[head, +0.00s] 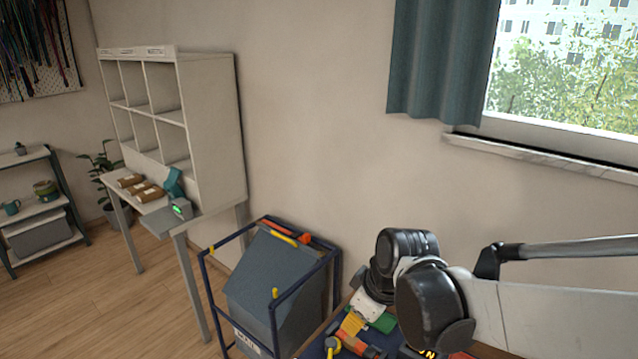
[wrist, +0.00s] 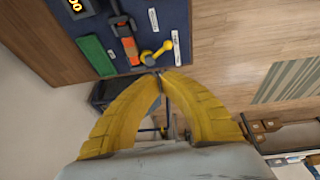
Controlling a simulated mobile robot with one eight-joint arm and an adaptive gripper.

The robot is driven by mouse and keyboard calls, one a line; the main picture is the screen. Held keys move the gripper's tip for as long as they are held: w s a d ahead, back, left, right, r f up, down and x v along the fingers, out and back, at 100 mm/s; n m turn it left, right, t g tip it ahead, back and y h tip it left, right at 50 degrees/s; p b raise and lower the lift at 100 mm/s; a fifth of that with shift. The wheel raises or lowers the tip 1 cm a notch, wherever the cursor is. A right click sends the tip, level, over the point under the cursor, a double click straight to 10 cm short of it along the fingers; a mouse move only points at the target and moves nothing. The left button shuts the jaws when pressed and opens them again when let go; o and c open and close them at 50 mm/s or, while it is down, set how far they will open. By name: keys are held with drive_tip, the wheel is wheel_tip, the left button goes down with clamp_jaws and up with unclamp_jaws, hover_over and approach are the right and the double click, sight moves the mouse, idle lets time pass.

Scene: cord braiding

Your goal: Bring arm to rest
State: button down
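My gripper (wrist: 160,76) shows in the wrist view as two yellow ribbed fingers. Their tips come together at the top, and nothing is seen held between them. In the head view my arm (head: 540,305) reaches in from the right, bent over a work surface at the bottom; the gripper's fingers cannot be made out there. In the wrist view the dark blue tool board (wrist: 72,38) lies beyond the fingertips. It carries a green block (wrist: 96,56), an orange and black tool (wrist: 127,42) and a yellow piece (wrist: 157,52).
A blue-framed cart (head: 270,290) with a grey bin stands left of the work surface. Further left are a table with small parcels (head: 145,190), a white cubby shelf (head: 185,120) and a low rack (head: 40,215). Wood floor (head: 110,310) is clear in front. A window is at upper right.

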drive_tip(key=s+d+r+m+t+h, duration=0.2)
drive_tip(key=s+d+r+m+t, duration=0.2)
drive_tip(key=s+d+m, duration=0.6)
wheel_tip(320, 180, up, 3)
drive_tip(key=shift+s+d+f+h, duration=0.2)
drive_tip(key=shift+s+d+h, duration=0.1)
drive_tip(key=shift+s+d, duration=0.65)
